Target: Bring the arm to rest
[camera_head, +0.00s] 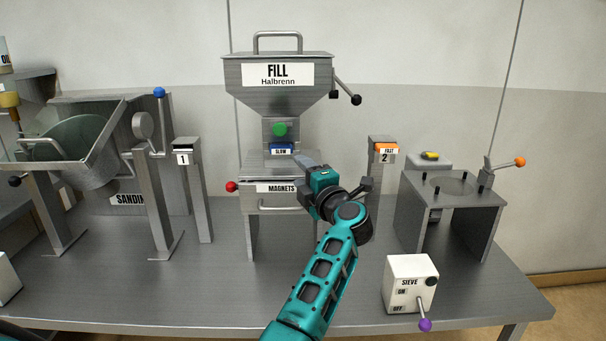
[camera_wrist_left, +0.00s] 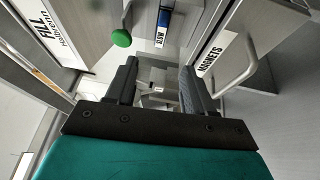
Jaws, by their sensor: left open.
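My left arm (camera_head: 326,270) is teal and reaches up from the bottom middle in the head view. My left gripper (camera_head: 303,160) is raised in front of the fill machine, near the slow label and the magnets drawer. In the left wrist view, the two dark fingers of the left gripper (camera_wrist_left: 158,82) stand apart, with nothing visible between them. The green knob (camera_wrist_left: 121,37) and the magnets drawer handle (camera_wrist_left: 238,62) show beyond the fingers, on either side. My right gripper is not in view.
The fill hopper (camera_head: 277,98) stands behind the gripper. A sanding machine (camera_head: 90,150) is at left, posts 1 (camera_head: 190,185) and 2 (camera_head: 383,150) flank the hopper. A small stand (camera_head: 452,190) and white sieve switch box (camera_head: 405,280) are at right. The front left tabletop (camera_head: 170,290) is clear.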

